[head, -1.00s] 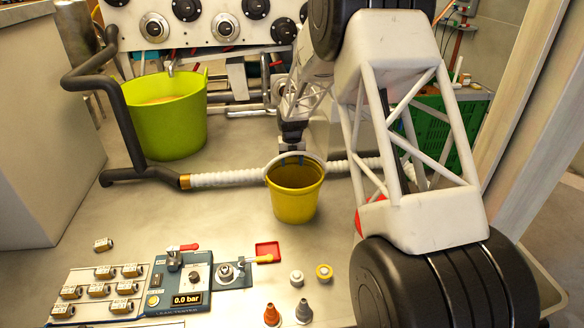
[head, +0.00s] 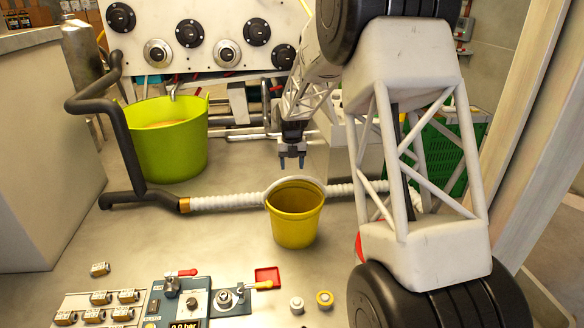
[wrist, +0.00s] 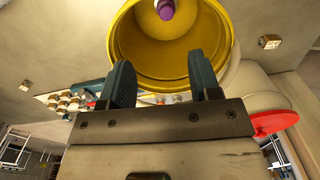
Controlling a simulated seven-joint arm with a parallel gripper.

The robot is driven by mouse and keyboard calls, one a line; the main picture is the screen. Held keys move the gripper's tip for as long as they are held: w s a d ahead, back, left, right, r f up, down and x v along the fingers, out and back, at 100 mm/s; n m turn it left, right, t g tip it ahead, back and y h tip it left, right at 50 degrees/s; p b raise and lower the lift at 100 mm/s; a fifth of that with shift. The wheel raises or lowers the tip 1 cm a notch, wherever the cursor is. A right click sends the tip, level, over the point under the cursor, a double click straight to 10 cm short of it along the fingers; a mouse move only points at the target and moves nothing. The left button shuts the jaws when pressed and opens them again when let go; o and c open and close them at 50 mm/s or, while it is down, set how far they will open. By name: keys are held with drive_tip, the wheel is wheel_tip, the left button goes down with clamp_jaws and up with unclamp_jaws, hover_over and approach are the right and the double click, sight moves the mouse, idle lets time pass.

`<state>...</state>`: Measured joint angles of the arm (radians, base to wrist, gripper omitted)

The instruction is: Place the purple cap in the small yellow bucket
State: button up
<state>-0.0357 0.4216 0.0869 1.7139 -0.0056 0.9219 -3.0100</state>
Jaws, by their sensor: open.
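The small yellow bucket (head: 294,230) stands upright on the floor in front of the white ribbed hose, its white handle raised at the back. In the wrist view the bucket (wrist: 125,45) opens toward me. The purple cap (wrist: 166,9) shows inside the bucket's opening at the top edge of that view, partly cut off. The cap is hidden in the head view. My gripper (head: 291,164) hangs above and behind the bucket's rim. Its two fingers (wrist: 158,85) are apart with nothing between them, and clear of the cap.
A large green tub (head: 165,150) stands at the back left. A white ribbed hose (head: 230,203) crosses behind the bucket. Gauges (head: 188,33) line the panel behind. A red tray (head: 267,275), small caps (head: 324,298) and a console (head: 185,300) lie in front.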

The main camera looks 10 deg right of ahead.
drive_tip(key=shift+r, duration=0.1)
idle(0.6)
drive_tip(key=s+d+r+m, duration=0.1)
drive_tip(key=s+r+m, duration=0.45)
drive_tip(key=s, duration=0.35)
drive_tip(key=s+r+m+t, duration=0.1)
drive_tip(key=s+r+m, duration=0.45)
drive_tip(key=s, duration=0.35)
drive_tip(key=s+d+r+m, duration=0.1)
drive_tip(key=s+r+m, duration=0.45)
drive_tip(key=s, duration=0.35)
drive_tip(key=s+d+f+m+t, duration=0.1)
drive_tip(key=s+m, duration=1.7)
drive_tip(key=s, duration=1.2)
drive_tip(key=shift+s+d+f+m+t, duration=0.2)
drive_tip(key=shift+s+f+m+t, duration=0.05)
drive_tip(key=shift+m+t, duration=0.1)
